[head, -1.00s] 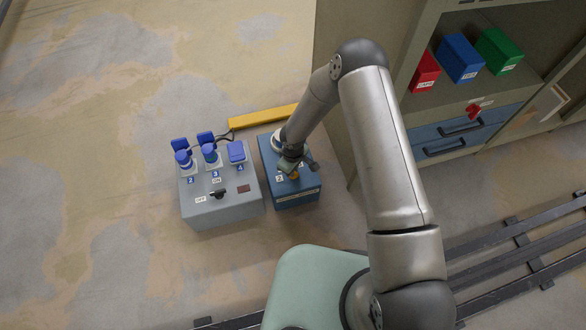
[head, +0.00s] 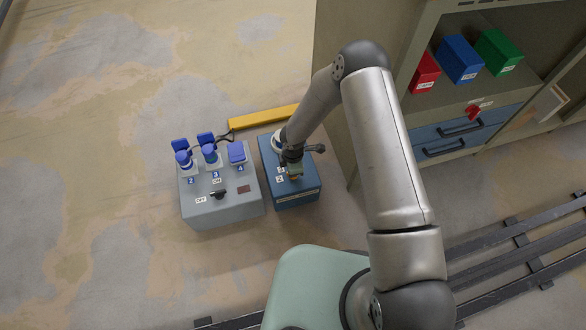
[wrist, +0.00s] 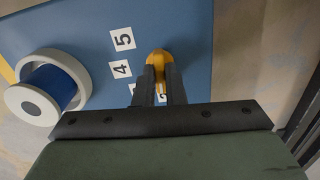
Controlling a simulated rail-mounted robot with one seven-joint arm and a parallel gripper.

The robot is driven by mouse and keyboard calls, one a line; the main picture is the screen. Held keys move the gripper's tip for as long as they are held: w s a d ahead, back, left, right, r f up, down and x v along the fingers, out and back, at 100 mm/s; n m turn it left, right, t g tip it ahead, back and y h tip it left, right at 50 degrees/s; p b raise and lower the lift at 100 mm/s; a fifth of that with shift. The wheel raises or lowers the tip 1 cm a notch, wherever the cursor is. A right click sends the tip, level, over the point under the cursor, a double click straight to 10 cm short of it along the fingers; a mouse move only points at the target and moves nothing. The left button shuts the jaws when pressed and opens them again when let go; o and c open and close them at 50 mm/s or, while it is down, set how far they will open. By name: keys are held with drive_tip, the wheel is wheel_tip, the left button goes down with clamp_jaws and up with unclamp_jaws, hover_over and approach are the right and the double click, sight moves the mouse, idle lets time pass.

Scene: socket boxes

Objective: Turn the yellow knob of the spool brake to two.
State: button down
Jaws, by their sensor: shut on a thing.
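The spool brake is a blue box (head: 298,197) on the floor, right of the grey socket box. My gripper (wrist: 161,80) is over its top face, with both fingers closed around the yellow knob (wrist: 157,57). In the wrist view the knob's rounded end sticks out beyond the fingertips, toward the top of the picture. Labels 5 (wrist: 122,39) and 4 (wrist: 120,69) show left of the knob; other labels are partly hidden behind the fingers. A white spool (wrist: 42,92) with a blue core stands on the box. In the head view the knob is hidden by my gripper.
The grey socket box (head: 222,207) with blue plugs and lids stands close to the left. A yellow bar (head: 262,117) lies behind. A cabinet with red, blue and green bins (head: 460,60) stands to the right. The floor at left is clear.

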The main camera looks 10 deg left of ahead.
drive_tip(key=shift+n, duration=0.5)
drive_tip(key=c, duration=1.5)
unclamp_jaws()
drive_tip(key=shift+r, duration=0.15)
wheel_tip(320, 180, up, 17)
drive_tip(key=p, duration=0.6)
drive_tip(key=shift+r, duration=0.1)
